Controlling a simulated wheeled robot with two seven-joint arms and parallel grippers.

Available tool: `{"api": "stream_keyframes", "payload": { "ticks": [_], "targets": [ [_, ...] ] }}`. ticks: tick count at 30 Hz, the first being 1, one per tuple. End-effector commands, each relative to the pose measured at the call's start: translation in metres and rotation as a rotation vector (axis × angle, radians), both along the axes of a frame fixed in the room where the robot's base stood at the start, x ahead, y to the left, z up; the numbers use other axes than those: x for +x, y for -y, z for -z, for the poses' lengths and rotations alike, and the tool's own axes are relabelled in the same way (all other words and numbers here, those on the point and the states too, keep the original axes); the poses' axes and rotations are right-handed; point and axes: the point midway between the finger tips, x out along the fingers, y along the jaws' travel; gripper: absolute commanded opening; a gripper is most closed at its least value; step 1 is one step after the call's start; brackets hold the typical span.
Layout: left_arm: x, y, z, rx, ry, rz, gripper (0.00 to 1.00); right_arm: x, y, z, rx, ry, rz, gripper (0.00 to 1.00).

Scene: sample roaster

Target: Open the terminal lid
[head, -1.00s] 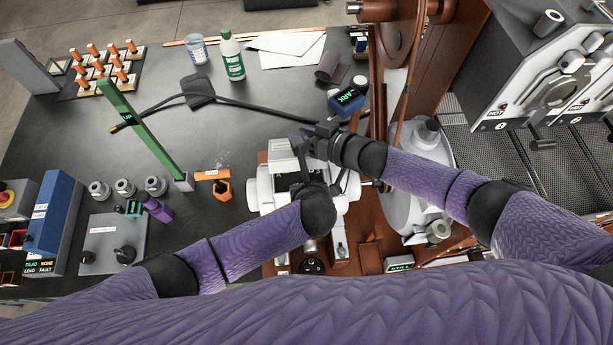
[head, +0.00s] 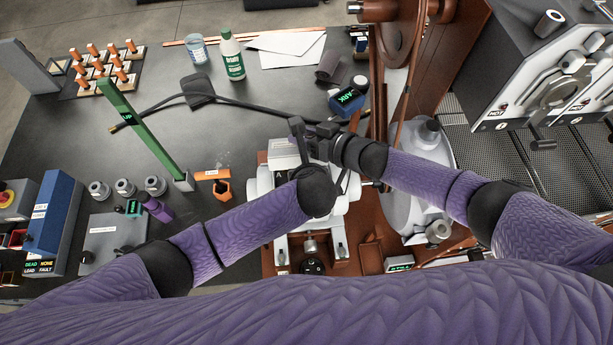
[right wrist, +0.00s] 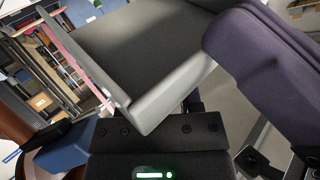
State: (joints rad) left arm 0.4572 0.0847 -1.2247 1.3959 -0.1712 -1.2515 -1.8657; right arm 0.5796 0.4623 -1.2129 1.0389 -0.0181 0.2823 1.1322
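The white terminal (head: 264,187) stands in the middle of the bench in the head view, partly covered by my arms. A light grey top piece (head: 283,147) with a dark line shows at its far end; I cannot tell for sure that it is the lid. My left gripper (head: 297,128) is at this far end, its fingers dark and mostly hidden by its own wrist. My right gripper (head: 318,132) is close beside it on the right. In the right wrist view a broad grey slab (right wrist: 150,55) lies close before my right gripper; whether it is held is unclear.
A blue box (head: 350,100) with a green display stands behind my right gripper. A black cable (head: 270,106) crosses the bench. A green upright bar (head: 145,135) and an orange holder (head: 221,188) stand to the left. The bench's far left middle is fairly clear.

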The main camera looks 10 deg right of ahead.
Motion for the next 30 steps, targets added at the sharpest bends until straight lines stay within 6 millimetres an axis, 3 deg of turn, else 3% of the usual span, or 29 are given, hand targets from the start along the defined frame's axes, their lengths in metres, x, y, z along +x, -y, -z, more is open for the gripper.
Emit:
{"api": "stream_keyframes", "payload": {
  "ticks": [1,3,4,14,24,30],
  "targets": [
    [0.003,0.000,-0.002,-0.001,0.009,0.000,0.00,-0.002,0.000,0.002,-0.005,-0.004,-0.001,0.55],
    [0.003,0.000,-0.002,-0.001,0.009,0.000,0.00,-0.001,0.000,0.002,-0.004,-0.003,-0.002,0.70],
    [0.003,0.000,-0.002,-0.001,0.009,0.000,0.00,-0.001,0.000,0.002,-0.002,-0.003,-0.001,0.72],
    [0.002,0.000,-0.002,-0.001,0.009,0.000,0.00,-0.005,0.004,-0.001,0.001,-0.001,-0.003,0.72],
    [0.001,0.000,-0.001,0.000,0.004,0.000,0.00,-0.059,0.065,-0.031,-0.001,-0.001,-0.001,0.72],
    [0.000,0.000,0.000,0.000,0.002,0.000,0.00,-0.074,0.084,-0.038,-0.006,0.004,0.007,0.72]
  ]
}}
